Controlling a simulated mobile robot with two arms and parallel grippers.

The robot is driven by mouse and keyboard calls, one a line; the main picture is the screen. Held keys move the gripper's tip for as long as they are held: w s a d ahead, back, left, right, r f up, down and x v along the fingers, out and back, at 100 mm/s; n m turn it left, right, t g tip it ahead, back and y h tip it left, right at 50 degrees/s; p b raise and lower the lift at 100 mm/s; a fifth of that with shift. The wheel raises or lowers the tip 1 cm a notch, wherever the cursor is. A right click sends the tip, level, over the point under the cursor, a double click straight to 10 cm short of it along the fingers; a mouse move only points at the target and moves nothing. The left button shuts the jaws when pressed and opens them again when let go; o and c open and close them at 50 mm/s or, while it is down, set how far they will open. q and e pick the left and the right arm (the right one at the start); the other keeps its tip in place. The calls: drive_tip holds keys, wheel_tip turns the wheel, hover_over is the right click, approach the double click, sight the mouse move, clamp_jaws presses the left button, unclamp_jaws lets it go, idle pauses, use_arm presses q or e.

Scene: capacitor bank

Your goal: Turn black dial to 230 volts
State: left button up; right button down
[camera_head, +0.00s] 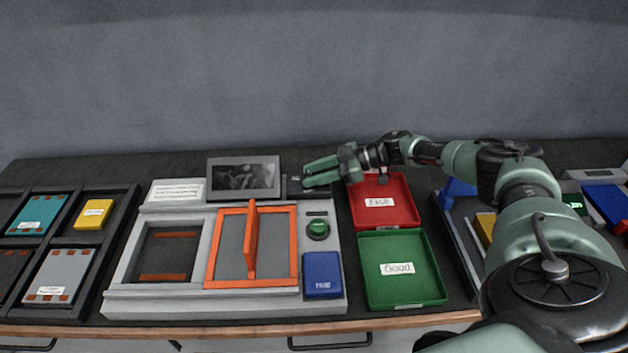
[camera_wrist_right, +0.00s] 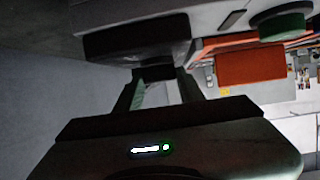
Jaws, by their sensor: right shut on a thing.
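My right gripper (camera_head: 307,176) reaches in from the right to the back right corner of the light grey test station (camera_head: 120,301). In the right wrist view its two fingers (camera_wrist_right: 160,88) are shut on a small dark piece, the black dial (camera_wrist_right: 154,73), which projects from a dark box (camera_wrist_right: 130,40). In the head view the box (camera_head: 292,188) sits right of the screen (camera_head: 243,178), and the fingers hide most of the dial. The dial's markings and any voltage reading cannot be read. My left gripper is not in view.
Sorting bins (camera_head: 115,215) are at the left.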

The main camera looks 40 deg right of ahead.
drive_tip(key=shift+w+n+y+b, duration=0.1)
drive_tip(key=shift+n+y+b, duration=0.2)
idle(0.4)
drive_tip(key=c, duration=0.9)
unclamp_jaws()
drive_tip(key=b+v, duration=0.1)
drive_tip(key=v, duration=0.7)
drive_tip(key=shift+w+r+b, duration=0.1)
drive_tip(key=shift+w+b, duration=0.05)
drive_tip(key=shift+b, duration=0.15)
drive_tip(key=shift+a+r, duration=0.1)
